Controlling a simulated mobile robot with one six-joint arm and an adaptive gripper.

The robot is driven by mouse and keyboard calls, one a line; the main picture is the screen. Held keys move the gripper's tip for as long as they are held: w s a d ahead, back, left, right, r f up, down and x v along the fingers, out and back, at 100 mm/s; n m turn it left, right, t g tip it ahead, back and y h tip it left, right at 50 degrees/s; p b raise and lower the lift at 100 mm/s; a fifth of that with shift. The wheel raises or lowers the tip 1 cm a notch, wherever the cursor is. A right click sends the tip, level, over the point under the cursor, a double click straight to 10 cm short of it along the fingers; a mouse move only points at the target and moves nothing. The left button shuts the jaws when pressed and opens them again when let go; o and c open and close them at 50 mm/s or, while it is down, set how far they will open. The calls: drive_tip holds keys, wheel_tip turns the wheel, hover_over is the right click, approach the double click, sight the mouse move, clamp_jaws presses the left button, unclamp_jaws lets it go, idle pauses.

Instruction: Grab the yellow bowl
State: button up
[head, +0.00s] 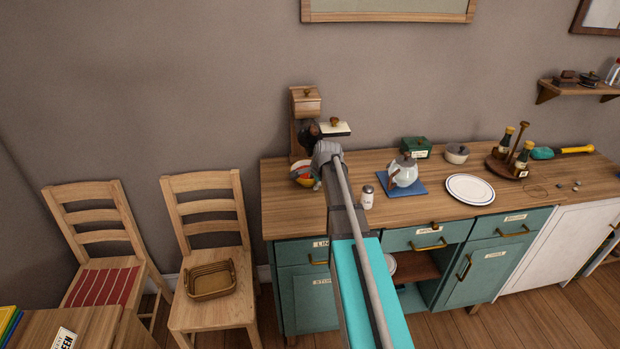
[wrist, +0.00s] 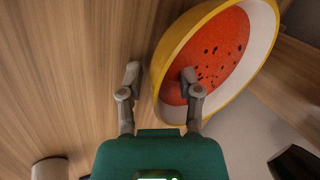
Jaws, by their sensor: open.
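The yellow bowl (wrist: 176,42) has a yellow outside and a red inside with black seed-like spots. It fills the upper right of the wrist view. In the head view the bowl (head: 301,172) is at the left end of the wooden counter, partly hidden by my arm. My gripper (wrist: 161,75) is open, with one finger outside the bowl's near wall and the other over its red inside. I cannot tell whether either finger touches the bowl. The fingertips are not clear in the head view.
A coffee grinder (head: 306,104) stands behind the bowl. A white shaker (head: 366,197), a teapot (head: 403,171) on a blue mat (head: 417,190) and a white plate (head: 470,189) are to the right. A chair with a basket (head: 210,280) is left of the counter.

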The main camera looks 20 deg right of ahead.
idle(0.3)
clamp_jaws()
drive_tip(key=shift+r, duration=0.2)
idle(0.4)
wheel_tip(320, 180, up, 4)
drive_tip(key=p, duration=0.4)
drive_tip(key=shift+f, duration=0.15)
drive_tip(key=s, duration=1)
drive_tip(key=s+d, duration=0.1)
drive_tip(key=s, duration=0.5)
drive_tip(key=shift+s+f, duration=0.1)
drive_tip(key=shift+f, duration=0.2)
drive_tip(key=shift+s, duration=0.9)
